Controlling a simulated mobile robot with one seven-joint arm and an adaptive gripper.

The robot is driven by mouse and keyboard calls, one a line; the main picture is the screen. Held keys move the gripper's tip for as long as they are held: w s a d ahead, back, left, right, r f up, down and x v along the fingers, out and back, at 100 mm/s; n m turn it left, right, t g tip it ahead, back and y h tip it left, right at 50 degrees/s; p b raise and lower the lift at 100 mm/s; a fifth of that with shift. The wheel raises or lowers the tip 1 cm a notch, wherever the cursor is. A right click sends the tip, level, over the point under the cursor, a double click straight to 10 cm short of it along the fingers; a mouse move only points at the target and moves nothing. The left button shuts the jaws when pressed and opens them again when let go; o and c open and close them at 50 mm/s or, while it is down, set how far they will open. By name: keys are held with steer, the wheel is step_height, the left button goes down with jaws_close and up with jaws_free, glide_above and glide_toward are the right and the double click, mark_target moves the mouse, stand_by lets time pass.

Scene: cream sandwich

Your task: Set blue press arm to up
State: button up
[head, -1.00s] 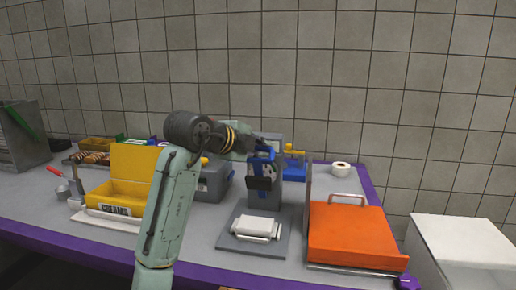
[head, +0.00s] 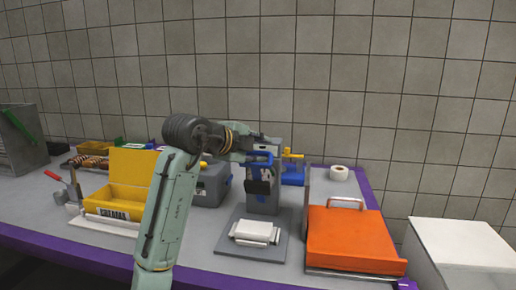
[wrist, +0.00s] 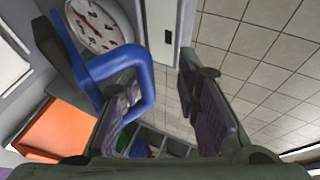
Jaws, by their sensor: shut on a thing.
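The press is a grey upright stand (head: 263,205) on a grey base in the head view. Its blue press arm (head: 258,163) is a bent handle near the top of the stand, above a dark block (head: 258,187). In the wrist view the blue press arm (wrist: 148,85) loops around the left finger. A round dial (wrist: 95,25) is beside the arm.
A white slab (head: 255,232) lies on the press base. An orange box (head: 350,238) stands close on the right. A yellow bin (head: 128,200) and a grey box (head: 215,183) are left. A white roll (head: 339,172) is behind right.

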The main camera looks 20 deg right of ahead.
steer(key=v, duration=1.2)
steer(key=shift+c, duration=0.6)
